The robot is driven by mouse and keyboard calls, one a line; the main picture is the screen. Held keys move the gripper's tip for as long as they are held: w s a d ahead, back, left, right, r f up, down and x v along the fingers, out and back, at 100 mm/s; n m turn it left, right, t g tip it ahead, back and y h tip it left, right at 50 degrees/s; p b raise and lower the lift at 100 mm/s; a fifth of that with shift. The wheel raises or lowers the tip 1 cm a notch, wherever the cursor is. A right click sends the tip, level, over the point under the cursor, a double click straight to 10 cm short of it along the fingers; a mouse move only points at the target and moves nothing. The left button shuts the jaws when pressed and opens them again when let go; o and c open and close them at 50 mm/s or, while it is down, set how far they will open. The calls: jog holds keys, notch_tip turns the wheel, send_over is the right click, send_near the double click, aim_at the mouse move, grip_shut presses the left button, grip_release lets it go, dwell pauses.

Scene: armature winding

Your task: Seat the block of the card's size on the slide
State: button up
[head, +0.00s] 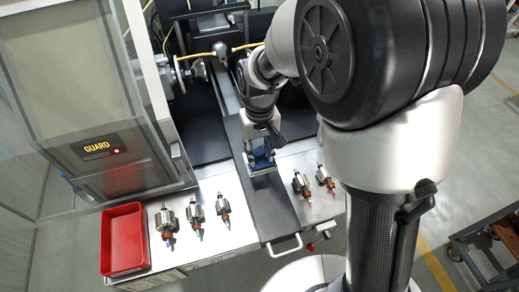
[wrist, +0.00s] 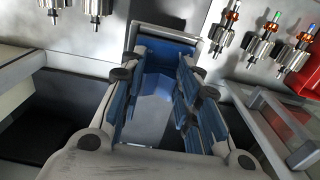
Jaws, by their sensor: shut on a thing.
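My gripper (head: 262,150) points down over the dark slide (head: 274,206) in the head view. It is shut on a blue block (head: 260,160), which is at or just above the slide; I cannot tell whether it touches. In the wrist view the blue block (wrist: 158,82) shows between the fingers of my gripper (wrist: 157,95), its angled faces forming a shallow V. Blue faces also line both fingers there, and the fingers hide part of the block. The size card cannot be made out in either view.
Several armatures stand on the metal table: three left of the slide (head: 195,217) and two right (head: 302,186). A red tray (head: 125,238) sits at the table's left end. A guard panel (head: 97,148) is at left. A handle (head: 285,246) is at the slide's near end.

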jog(key=shift+f, duration=0.1)
jog(key=o, duration=1.2)
jog(key=shift+o, duration=0.2)
notch_tip(320, 180, up, 12)
dwell(0.4)
jog(key=s+d+f+m+t+b, duration=0.1)
jog(key=s+d+f+t+b, duration=0.1)
jog(key=s+d+f+b, duration=0.4)
jog(key=s+d+f+m+t+b, duration=0.2)
jog(key=s+d+f+b, duration=0.4)
jog(key=s+b, duration=0.5)
jog(key=s, duration=0.2)
jog(key=shift+s+d+f+t, duration=0.2)
jog(key=shift+s+d+t, duration=0.1)
